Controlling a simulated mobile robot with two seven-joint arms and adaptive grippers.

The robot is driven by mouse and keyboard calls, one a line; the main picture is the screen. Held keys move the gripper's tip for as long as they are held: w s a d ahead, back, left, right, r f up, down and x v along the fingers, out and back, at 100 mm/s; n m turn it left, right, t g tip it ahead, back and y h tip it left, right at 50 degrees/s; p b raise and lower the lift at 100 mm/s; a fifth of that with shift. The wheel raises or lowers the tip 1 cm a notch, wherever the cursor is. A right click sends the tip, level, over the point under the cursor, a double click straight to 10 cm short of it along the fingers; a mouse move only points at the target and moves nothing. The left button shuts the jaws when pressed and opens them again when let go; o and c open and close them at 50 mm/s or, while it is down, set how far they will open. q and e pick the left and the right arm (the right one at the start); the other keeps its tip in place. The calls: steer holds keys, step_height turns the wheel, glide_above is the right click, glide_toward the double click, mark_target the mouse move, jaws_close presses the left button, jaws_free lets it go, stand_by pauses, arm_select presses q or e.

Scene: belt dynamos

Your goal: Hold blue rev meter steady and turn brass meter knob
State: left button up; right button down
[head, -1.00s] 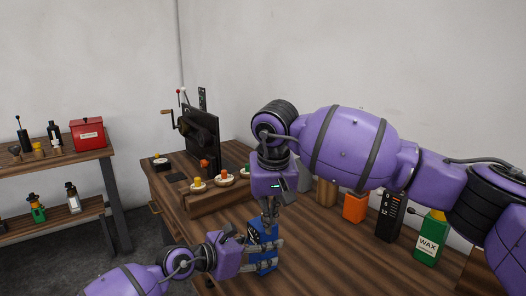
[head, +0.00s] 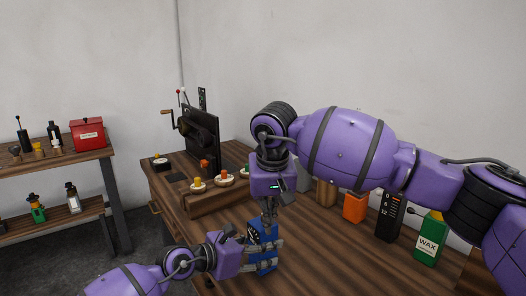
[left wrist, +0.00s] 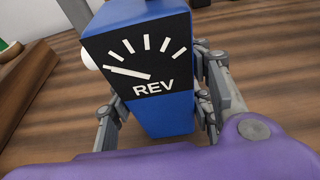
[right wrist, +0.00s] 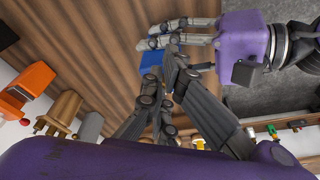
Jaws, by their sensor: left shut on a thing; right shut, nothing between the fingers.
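The blue rev meter (head: 263,246) is over the front of the wooden bench. Its black REV dial with white marks and pointer faces the left wrist camera (left wrist: 140,55). My left gripper (head: 276,256) is shut on its sides, one finger along each side in the left wrist view (left wrist: 160,110). My right gripper (head: 268,222) points down at the top of the meter, shut and empty. In the right wrist view its fingertips (right wrist: 164,78) are close by the meter (right wrist: 151,60); I cannot tell if they touch. The brass knob is not distinguishable, probably hidden by the right fingers.
A dark machine with a crank (head: 199,135) stands at the bench's back left, with small dishes (head: 224,180) before it. An orange container (head: 355,207), a black device (head: 390,215) and a green WAX can (head: 430,243) line the right back. A shelf (head: 60,160) stands left.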

steer(key=shift+a+f, duration=0.25)
steer(key=shift+a, duration=0.2)
stand_by(0.3)
steer(key=shift+s, duration=0.2)
steer(key=shift+s+r, duration=0.15)
steer(key=shift+s, duration=0.15)
steer(key=w+v, duration=0.1)
steer(key=v, duration=0.5)
steer(key=shift+w, duration=0.3)
steer(key=shift+a+r, duration=0.1)
steer(key=shift+r, duration=0.05)
step_height(320, 180, down, 6)
steer(key=d, duration=0.1)
steer(key=shift+w, duration=0.2)
stand_by(0.4)
steer(key=shift+d, duration=0.1)
